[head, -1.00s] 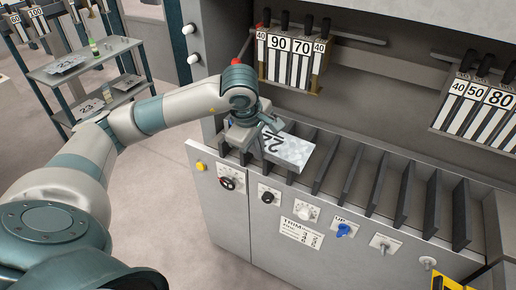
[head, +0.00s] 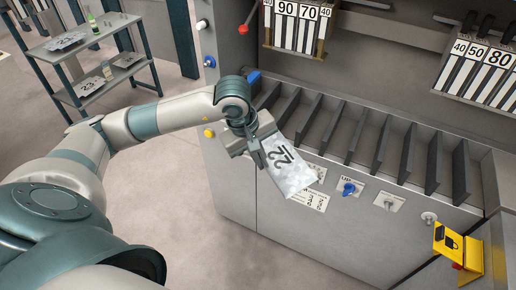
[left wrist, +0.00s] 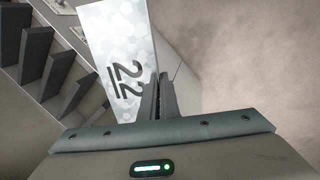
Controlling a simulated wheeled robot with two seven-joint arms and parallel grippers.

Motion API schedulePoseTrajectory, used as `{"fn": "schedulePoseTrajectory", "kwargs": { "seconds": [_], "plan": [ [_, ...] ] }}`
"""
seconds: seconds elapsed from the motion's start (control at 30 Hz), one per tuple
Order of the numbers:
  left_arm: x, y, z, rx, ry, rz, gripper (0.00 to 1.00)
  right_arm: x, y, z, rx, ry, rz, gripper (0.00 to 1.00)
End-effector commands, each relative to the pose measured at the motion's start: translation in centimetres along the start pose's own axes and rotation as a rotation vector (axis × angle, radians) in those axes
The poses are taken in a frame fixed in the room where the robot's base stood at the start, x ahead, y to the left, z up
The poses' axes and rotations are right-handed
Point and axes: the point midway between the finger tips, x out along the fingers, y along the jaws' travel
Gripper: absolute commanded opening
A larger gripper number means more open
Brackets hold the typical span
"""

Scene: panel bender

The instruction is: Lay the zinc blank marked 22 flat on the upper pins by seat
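The zinc blank marked 22 (head: 287,172) is a mottled pale sheet, held tilted in front of the machine's front panel. My left gripper (head: 258,156) is shut on one end of it. The blank also shows in the left wrist view (left wrist: 122,45), with the fingers (left wrist: 158,100) at its edge near the number. My right gripper is not in view.
A row of dark upright dividers (head: 378,145) runs along the machine bed behind the blank. Numbered tool racks (head: 296,28) hang above. A yellow lock box (head: 458,250) stands at the lower right. A shelf cart (head: 85,60) with other plates stands at the far left.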

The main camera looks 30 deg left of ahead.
Motion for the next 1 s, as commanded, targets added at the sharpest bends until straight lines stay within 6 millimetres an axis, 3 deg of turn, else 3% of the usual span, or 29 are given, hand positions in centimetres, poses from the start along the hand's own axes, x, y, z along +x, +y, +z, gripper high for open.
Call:
{"fn": "schedulePoseTrajectory", "kwargs": {
  "seconds": [0.17,0.4,0.6,0.8,1.0],
  "plan": [
    [2.7,-1.3,2.1,0.179,-0.055,-0.002,0.00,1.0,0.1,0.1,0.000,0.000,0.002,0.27],
    [7.5,-4.0,6.5,0.564,-0.170,0.002,0.00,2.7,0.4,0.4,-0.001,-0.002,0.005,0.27],
    [10.3,-6.0,9.7,0.843,-0.253,0.013,0.00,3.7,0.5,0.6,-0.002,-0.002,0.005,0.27],
    [11.5,-6.9,11.2,0.980,-0.292,0.024,0.00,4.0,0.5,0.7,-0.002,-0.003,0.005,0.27],
    [11.6,-7.0,11.4,1.002,-0.298,0.026,0.00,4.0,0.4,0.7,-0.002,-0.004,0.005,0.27]
  ]
}}
